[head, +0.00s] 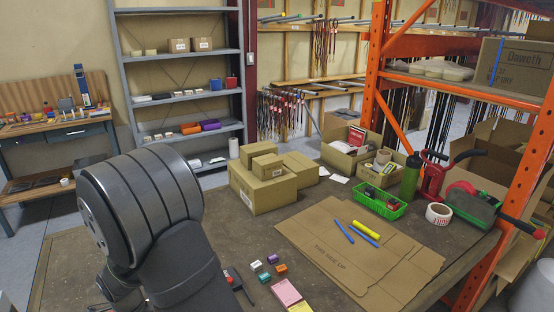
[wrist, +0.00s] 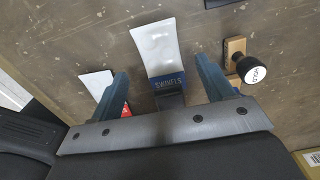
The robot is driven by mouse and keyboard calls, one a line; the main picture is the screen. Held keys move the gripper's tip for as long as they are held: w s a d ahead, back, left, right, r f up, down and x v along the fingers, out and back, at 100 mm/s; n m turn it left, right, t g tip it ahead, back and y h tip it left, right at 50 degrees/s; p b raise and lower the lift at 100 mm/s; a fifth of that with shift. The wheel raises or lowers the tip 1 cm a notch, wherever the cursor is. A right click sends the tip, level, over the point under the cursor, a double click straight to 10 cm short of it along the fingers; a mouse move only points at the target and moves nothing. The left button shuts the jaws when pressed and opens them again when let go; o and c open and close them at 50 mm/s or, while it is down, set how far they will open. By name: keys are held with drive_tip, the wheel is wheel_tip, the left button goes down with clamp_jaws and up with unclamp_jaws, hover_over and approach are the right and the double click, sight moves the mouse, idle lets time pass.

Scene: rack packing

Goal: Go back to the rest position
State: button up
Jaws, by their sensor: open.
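My gripper (wrist: 163,75) shows in the wrist view with its two blue-green fingers spread apart. It is open. A white, flared item with a blue band lettered "SWIVELS" (wrist: 158,45) shows between and beyond the fingers, over the worktable (wrist: 60,40). Neither finger visibly touches it, and its lower end is partly hidden by the gripper. In the head view, my arm fills the lower left and the gripper cannot be made out.
In the wrist view, a black round-topped stamp-like item (wrist: 252,70) stands right of the fingers. A white card (wrist: 95,83) lies left. In the head view, small coloured boxes (head: 281,269), cardboard boxes (head: 262,192), a green basket (head: 379,206) and flat cardboard (head: 340,250) occupy the table. An orange rack (head: 374,60) stands right.

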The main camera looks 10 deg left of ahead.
wheel_tip(320, 180, down, 4)
drive_tip(key=shift+f, duration=0.1)
drive_tip(key=shift+s+a, duration=0.1)
drive_tip(key=shift+a, duration=0.05)
idle(0.4)
